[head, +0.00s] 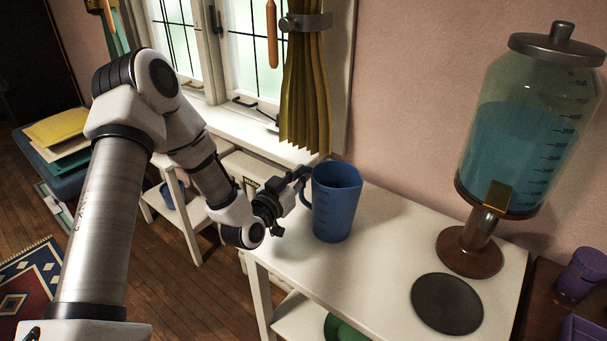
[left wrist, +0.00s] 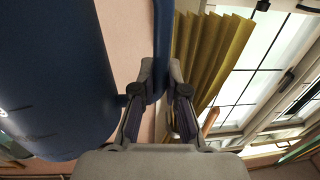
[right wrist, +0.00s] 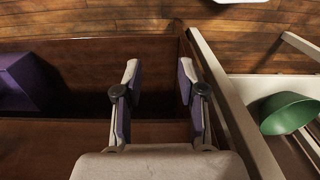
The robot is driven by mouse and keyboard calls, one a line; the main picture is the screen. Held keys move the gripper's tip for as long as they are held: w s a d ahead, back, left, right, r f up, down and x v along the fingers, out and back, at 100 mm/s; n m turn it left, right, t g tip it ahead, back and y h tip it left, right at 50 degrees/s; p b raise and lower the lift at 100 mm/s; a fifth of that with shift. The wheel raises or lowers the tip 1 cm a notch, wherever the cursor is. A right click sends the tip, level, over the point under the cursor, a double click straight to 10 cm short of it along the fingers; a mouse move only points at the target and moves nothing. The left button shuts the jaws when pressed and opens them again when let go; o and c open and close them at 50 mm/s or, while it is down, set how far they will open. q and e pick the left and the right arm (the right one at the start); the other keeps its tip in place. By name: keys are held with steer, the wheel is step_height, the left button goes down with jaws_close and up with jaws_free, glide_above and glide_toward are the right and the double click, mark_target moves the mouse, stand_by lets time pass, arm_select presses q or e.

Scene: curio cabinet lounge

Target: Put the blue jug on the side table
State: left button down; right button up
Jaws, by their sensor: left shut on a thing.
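The blue jug (head: 337,203) stands upright on the white table (head: 388,215), near its left end, with its handle toward the left. My left gripper (head: 303,174) is shut on the jug's handle. In the left wrist view, the jug's dark blue body (left wrist: 55,75) fills the left side and the handle (left wrist: 163,45) runs between the fingers (left wrist: 160,88). My right gripper is outside the head view. In the right wrist view, my right gripper (right wrist: 160,85) is open and empty over a dark wooden surface.
A glass dispenser (head: 530,130) with blue liquid and a dark round disc (head: 447,303) stand on the table's right part. A green bowl (right wrist: 288,113) sits on a lower shelf. Purple items (head: 583,272) are at far right. A yellow curtain (head: 304,90) hangs behind the jug.

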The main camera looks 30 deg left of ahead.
arm_select(q)
steer(key=shift+w, duration=0.15)
steer(key=c, duration=1.3)
jaws_free()
steer(key=shift+a, duration=0.1)
steer(key=shift+c, duration=0.2)
steer(key=shift+o, duration=0.7)
steer(key=shift+s+r, duration=0.15)
steer(key=shift+s, duration=0.25)
steer(key=shift+w, duration=0.15)
steer(key=s, duration=1.2)
steer(key=shift+d+p, duration=0.2)
steer(key=shift+p, duration=0.25)
